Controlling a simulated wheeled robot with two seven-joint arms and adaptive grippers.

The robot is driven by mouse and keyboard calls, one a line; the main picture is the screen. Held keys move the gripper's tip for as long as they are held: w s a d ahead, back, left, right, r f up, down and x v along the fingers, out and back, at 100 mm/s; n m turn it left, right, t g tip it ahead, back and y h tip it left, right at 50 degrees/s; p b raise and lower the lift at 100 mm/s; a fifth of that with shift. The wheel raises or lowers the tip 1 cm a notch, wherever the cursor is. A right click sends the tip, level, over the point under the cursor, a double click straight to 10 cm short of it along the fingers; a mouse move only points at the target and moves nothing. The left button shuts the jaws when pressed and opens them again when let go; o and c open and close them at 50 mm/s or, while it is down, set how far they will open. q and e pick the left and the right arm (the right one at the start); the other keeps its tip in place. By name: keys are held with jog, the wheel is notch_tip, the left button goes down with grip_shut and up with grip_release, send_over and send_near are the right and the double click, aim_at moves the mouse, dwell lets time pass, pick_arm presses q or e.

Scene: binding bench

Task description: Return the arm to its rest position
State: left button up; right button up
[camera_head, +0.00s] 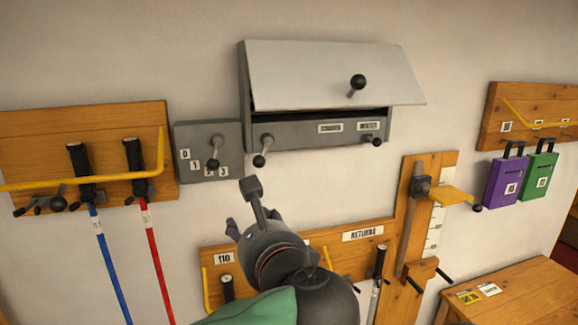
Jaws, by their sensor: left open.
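My left arm comes up from the bottom middle, with a green sleeve-like section and dark grey joints. My left gripper (241,208) is at its upper end, open, with its fingers apart and nothing seen between them. It is in front of the wall, below the grey dial plate (190,165) and above the left part of the "RETURNS" board (219,247). The arm hides part of that board. My right gripper is not in view.
A grey cabinet (247,95) with a tilted lid hangs above. Blue (108,262) and red (157,255) poles hang at left. A slider post (405,225) stands right of the arm. Purple (505,183) and green (538,178) tags hang above a wooden table (535,290).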

pick_arm(q)
jog(key=w+d+f+n+g+h+b, duration=0.1)
jog(key=f+g+h+b, duration=0.15)
jog(key=f, duration=1.25)
jog(key=w+d+f+n+g+h+b, duration=0.1)
jog(key=f+g, duration=0.3)
jog(key=f, duration=1.2)
jog(key=w+d+f+n+g+h+b, duration=0.1)
jog(key=d+f+g+b, duration=0.15)
jog(key=f, duration=1.25)
jog(key=s+a+f+n+g+h+b, duration=0.1)
jog(key=s+f+n, duration=0.5)
jog(key=f, duration=0.7)
jog(key=s+a+f+n+g+h+b, duration=0.2)
jog(key=s+a+f+n+b, duration=0.2)
jog(key=f, duration=1)
jog(key=s+a+f+n+g+h+b, duration=0.1)
jog(key=s+a+f+n+h+b, duration=0.1)
jog(key=s+f+n, duration=0.7)
notch_tip(320, 180, down, 5)
jog(key=a+n, duration=0.1)
jog(key=n, duration=0.3)
jog(key=shift+s+a+r+n+g+b, duration=0.2)
jog(key=shift+n+g+b, duration=0.1)
jog(key=shift+g+b, duration=0.1)
jog(key=shift+w, duration=0.1)
